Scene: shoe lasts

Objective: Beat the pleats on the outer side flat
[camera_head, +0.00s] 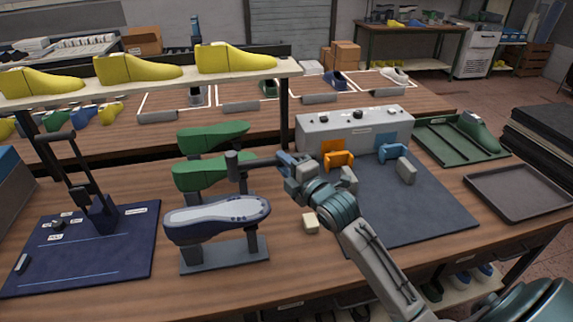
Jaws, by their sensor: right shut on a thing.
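A last with a blue upper (190,232) sits sole up on a grey stand (224,254) in the middle of the bench. Its pale sole face shows small dark marks along the rim; single pleats are too small to tell. My right gripper (289,166) is shut on the handle of a hammer (233,164). The dark hammer head points left and is held above and behind the last, in front of the green lasts in the picture. It appears apart from the blue upper. My left gripper is not in view.
Green lasts (213,136) stand close behind. A small pale block (310,222) lies to the right. A grey control box (355,128) and dark mat (436,205) are further right. A blue mat (125,262) with a dark stand lies left. A shelf (150,87) carries yellow lasts.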

